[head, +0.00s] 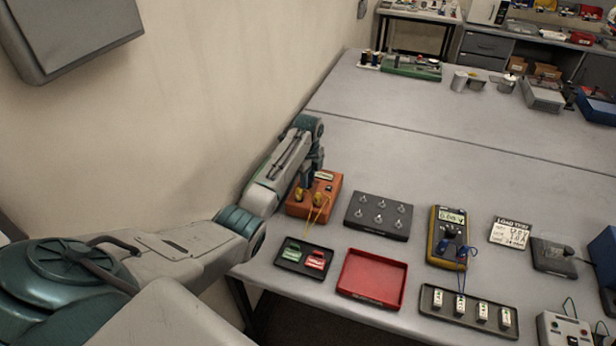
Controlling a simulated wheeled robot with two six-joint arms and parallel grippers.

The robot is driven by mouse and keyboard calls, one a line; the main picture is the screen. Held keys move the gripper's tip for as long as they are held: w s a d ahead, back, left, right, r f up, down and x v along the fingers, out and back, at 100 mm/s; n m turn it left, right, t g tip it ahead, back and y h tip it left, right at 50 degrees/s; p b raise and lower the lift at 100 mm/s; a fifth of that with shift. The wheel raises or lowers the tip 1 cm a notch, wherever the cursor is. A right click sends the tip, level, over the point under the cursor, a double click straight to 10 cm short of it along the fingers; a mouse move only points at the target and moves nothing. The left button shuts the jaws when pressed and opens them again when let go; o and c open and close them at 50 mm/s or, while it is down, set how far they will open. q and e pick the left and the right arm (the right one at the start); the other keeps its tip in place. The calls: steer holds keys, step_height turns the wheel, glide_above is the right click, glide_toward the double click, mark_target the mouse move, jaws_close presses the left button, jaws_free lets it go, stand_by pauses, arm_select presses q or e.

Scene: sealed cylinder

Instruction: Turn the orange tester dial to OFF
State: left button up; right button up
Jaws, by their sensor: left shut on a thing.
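The orange tester (332,205) is a small box near the table's left edge, with a pale display and yellow leads plugged into its top. My left gripper (317,168) reaches over the tester's back part from the left, pointing down, and is shut on its dial. The dial is mostly hidden by the gripper, so its setting cannot be read. My right gripper is not in view.
A dark box with several knobs (379,216) stands right of the tester. In front are a black tray with green and red pieces (289,267) and a red tray (372,279). A yellow multimeter (434,249) is further right. The wall is close at left.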

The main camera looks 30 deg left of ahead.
arm_select(q)
steer(key=n, duration=0.3)
steer(key=shift+n, duration=0.4)
steer(key=shift+w+n, duration=0.1)
steer(key=shift+n, duration=0.2)
steer(key=shift+r, duration=0.1)
steer(key=o, duration=1)
